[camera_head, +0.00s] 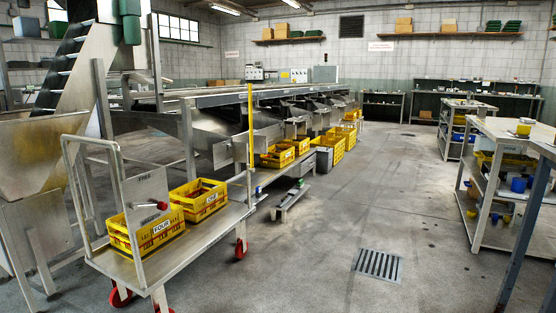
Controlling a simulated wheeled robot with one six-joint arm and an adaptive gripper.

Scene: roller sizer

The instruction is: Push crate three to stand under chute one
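Yellow crates show in the head view, but no label that I can read says three. A yellow crate labelled FOUR (161,228) and one that appears labelled ONE (211,199) stand on a low metal trolley (200,236) at the left. More yellow crates, such as a near one (277,158) and a taller one (331,150), stand along the sizer; their labels are too small to read. Sloped metal chutes (220,134) hang from the long roller sizer (235,95). Which is chute one cannot be told. My gripper is out of view.
The trolley has red wheels and an upright handle (108,143). A small low stand (290,198) is on the floor beside it. A floor drain (378,264) lies in the wide clear aisle. A shelved workbench (497,195) lines the right side.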

